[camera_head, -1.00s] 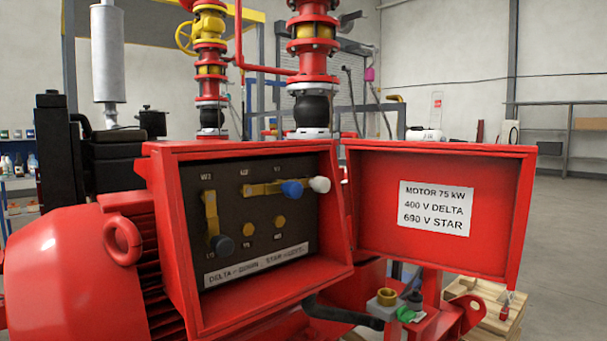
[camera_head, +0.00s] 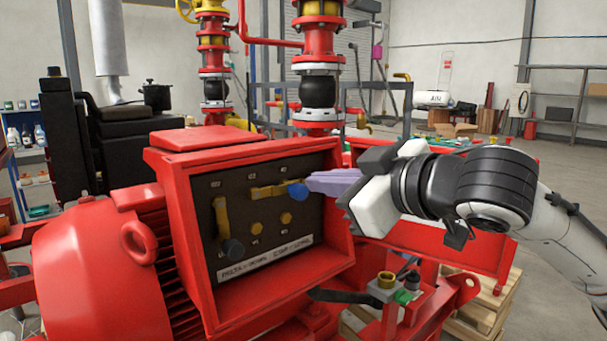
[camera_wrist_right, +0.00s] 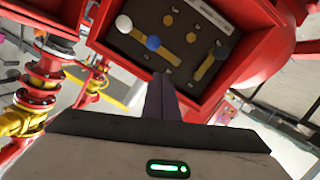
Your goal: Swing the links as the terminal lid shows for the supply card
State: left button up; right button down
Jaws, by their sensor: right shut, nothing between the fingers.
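The open red terminal box (camera_head: 330,262) holds a dark panel with brass links. The left link (camera_head: 220,214) stands upright, with a dark knob (camera_head: 232,249) at its lower end. The upper links (camera_head: 268,191) lie level, with a blue knob (camera_head: 297,190). A white knob (camera_wrist_right: 124,23) shows in the right wrist view and is hidden in the head view. My right gripper (camera_head: 312,185) is shut and empty, its purple fingers close to the blue knob; contact is unclear. The lid (camera_head: 487,262) hangs open at right, mostly behind my right arm, its card hidden. My left gripper is out of view.
A label strip (camera_head: 265,259) under the links names DELTA and STAR, its small print blurred. The red motor (camera_head: 95,270) is at left. Red pipework (camera_head: 319,45) rises behind the box.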

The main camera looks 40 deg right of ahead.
aim_at(281, 194)
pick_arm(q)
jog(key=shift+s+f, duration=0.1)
pick_arm(e)
jog(key=r, duration=0.1)
jog(key=s+r, duration=0.1)
jog(key=r, duration=0.1)
jog(key=shift+s+d, duration=0.2)
jog(key=shift+r, duration=0.1)
